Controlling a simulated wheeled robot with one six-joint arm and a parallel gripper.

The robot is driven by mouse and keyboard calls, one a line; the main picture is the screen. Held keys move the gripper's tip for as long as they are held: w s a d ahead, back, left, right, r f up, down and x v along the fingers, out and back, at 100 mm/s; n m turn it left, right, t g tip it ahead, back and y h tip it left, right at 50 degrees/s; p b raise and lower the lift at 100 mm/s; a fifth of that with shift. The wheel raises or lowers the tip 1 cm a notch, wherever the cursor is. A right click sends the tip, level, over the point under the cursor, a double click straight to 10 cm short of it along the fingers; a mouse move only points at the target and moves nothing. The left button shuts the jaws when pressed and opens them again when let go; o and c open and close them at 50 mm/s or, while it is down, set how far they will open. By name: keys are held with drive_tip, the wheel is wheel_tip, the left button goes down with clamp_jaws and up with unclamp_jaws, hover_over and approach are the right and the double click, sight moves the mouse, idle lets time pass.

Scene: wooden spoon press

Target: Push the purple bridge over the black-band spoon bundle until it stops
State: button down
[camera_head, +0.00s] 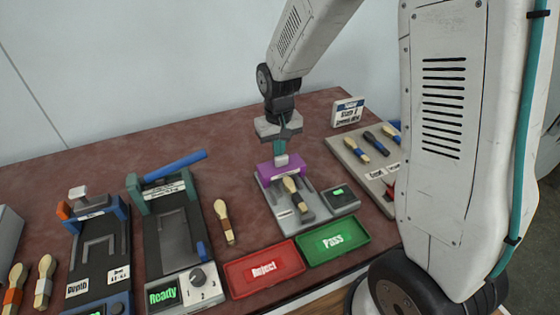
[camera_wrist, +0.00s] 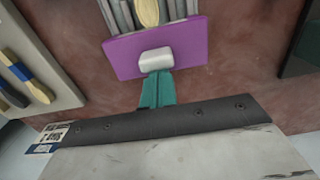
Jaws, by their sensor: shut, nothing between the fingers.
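The purple bridge (camera_head: 268,168) stands across the far end of a grey fixture (camera_head: 268,197). It has a pale knob (camera_wrist: 156,60) on it. A wooden spoon bundle (camera_head: 291,186) lies in the fixture on the near side of the bridge; its band looks dark but is small in the picture. In the wrist view, part of the bundle (camera_wrist: 148,12) shows beyond the bridge (camera_wrist: 190,45). My gripper (camera_head: 281,152) is shut and empty, with its teal fingertips (camera_wrist: 157,76) at the knob, on the bridge's far side. I cannot tell whether they touch it.
A red Reject tray (camera_head: 240,279) and a green Pass tray (camera_head: 355,231) lie in front of the fixture. Two other devices (camera_head: 172,240) (camera_head: 92,262) and loose spoons stand to the left. A board with banded spoons (camera_head: 348,160) and a small sign (camera_head: 347,112) are at the right.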

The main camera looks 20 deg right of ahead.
sight(284, 168)
drive_tip(key=shift+s, duration=1.65)
drive_tip(key=shift+w, duration=0.15)
drive_tip(key=shift+w, duration=0.45)
drive_tip(key=shift+r, duration=3.5)
drive_tip(key=s+d+r, duration=0.1)
drive_tip(key=s+r, duration=0.3)
drive_tip(key=s, duration=0.4)
drive_tip(key=s+d+r+t, duration=0.1)
drive_tip(key=s+r, duration=0.3)
drive_tip(key=s, duration=0.4)
drive_tip(key=s+d+r, duration=0.1)
drive_tip(key=s+r, duration=0.3)
drive_tip(key=s, duration=0.4)
drive_tip(key=shift+s+r, duration=0.15)
drive_tip(key=shift+r, duration=0.1)
